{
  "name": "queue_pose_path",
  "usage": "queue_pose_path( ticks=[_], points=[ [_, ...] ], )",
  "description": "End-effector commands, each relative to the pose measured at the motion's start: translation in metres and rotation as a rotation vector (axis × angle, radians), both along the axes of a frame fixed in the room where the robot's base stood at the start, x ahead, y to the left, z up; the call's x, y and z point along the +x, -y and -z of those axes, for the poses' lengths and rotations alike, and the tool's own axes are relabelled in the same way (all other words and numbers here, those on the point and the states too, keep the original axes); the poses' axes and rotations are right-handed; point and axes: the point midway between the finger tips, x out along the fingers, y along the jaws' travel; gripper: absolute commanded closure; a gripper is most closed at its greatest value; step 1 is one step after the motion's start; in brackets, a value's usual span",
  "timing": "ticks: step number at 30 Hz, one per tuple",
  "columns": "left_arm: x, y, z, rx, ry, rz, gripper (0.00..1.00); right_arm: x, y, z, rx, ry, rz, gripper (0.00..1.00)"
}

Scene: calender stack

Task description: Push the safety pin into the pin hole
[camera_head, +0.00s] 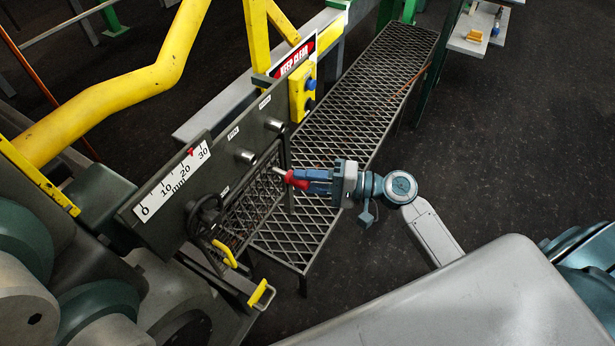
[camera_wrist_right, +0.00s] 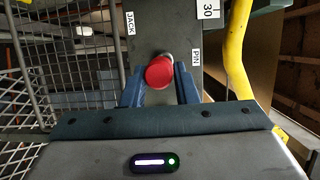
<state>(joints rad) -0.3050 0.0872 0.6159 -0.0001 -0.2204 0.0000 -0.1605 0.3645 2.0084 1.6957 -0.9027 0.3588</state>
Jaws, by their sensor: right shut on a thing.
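My right gripper (camera_head: 302,181) reaches in from the right in the head view, its blue fingers shut on the safety pin. The pin's red knob (camera_head: 294,178) shows at the fingertips, and its silver shaft (camera_head: 279,171) points left toward the dark panel (camera_head: 178,212). In the right wrist view the red knob (camera_wrist_right: 159,72) sits between the fingers, with a little silver behind it, in front of the panel beside the PIN label (camera_wrist_right: 196,60). The pin hole is hidden, and I cannot tell whether the shaft touches the panel. My left gripper is out of view.
A wire mesh guard (camera_head: 255,200) stands close to the gripper, with a mesh walkway (camera_head: 345,110) beyond. A black handwheel (camera_head: 205,215), a ruler scale (camera_head: 172,181) and silver studs (camera_head: 245,155) are on the panel. A yellow pipe (camera_head: 110,95) runs behind it. Dark floor lies open at right.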

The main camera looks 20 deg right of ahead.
Motion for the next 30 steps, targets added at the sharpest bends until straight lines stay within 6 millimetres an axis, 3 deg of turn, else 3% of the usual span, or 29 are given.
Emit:
queue_pose_path(
  ticks=[6, 17, 30],
  points=[
    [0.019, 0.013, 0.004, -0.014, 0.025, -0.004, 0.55, 0.0, 0.0, 0.001, -0.003, 0.004, -0.001, 1.0],
    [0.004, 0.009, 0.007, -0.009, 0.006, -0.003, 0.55, 0.02, -0.016, 0.0, 0.001, 0.006, -0.001, 1.0],
    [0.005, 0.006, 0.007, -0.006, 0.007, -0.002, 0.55, 0.032, -0.025, 0.0, -0.003, 0.005, -0.001, 1.0]
  ],
)
